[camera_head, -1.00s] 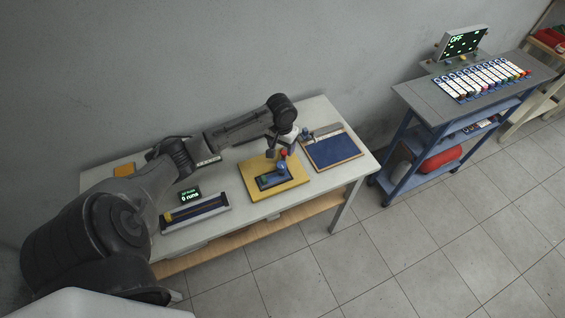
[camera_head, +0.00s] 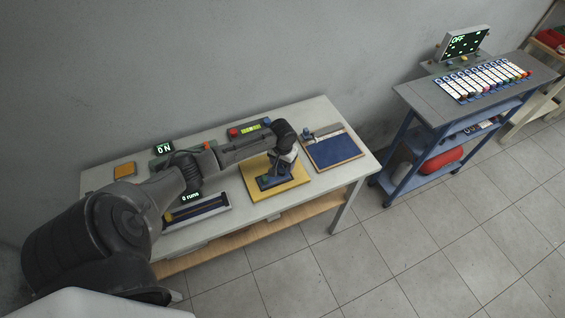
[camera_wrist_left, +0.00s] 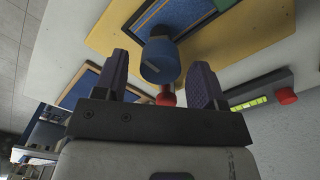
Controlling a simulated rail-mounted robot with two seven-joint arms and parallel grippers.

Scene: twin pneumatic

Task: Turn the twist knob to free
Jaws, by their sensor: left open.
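A yellow board (camera_head: 293,184) on the white table carries a dark blue-topped panel (camera_head: 264,185). My left gripper (camera_head: 270,178) is low over this panel and hides much of it in the head view. In the left wrist view the gripper (camera_wrist_left: 158,82) is open. A round blue knob (camera_wrist_left: 160,60) with a pale mark on its face stands between its two fingers, with gaps on both sides. A red knob (camera_wrist_left: 167,96) shows just behind the blue one, partly hidden by the gripper body. I cannot tell from its marks how the knob is set. My right gripper is out of view.
A box with a red button (camera_head: 233,132) and a lit bar stands behind the board. A blue tray (camera_head: 335,150) lies right of it, a slotted dark unit (camera_head: 197,210) left. A small display (camera_head: 164,148) reads ON. A blue cart (camera_head: 430,105) stands apart at right.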

